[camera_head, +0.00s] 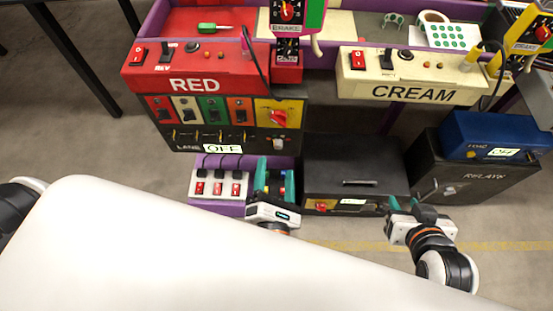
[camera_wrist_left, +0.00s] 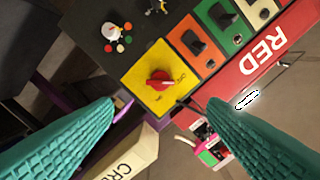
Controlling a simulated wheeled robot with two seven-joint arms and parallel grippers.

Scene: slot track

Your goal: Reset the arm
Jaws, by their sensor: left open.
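My left gripper (camera_head: 274,178) is in front of the lower part of the red station, its two teal fingers spread with nothing held between them. In the left wrist view, the open fingers (camera_wrist_left: 162,103) frame a red knob (camera_wrist_left: 160,80) on a yellow plate, apart from it. The same knob (camera_head: 279,117) shows in the head view, above the left gripper. My right gripper (camera_head: 408,208) is further right, by the front of a black drawer box (camera_head: 350,165). Its fingers are small and partly hidden, so its opening is unclear.
The RED console (camera_head: 195,85) and CREAM console (camera_head: 410,90) stand behind the grippers. A switch box (camera_head: 218,187) is left of the left gripper. A RELAYS cabinet (camera_head: 470,180) with a blue box (camera_head: 495,133) on it stands at the right. Floor (camera_head: 80,145) at the left is clear.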

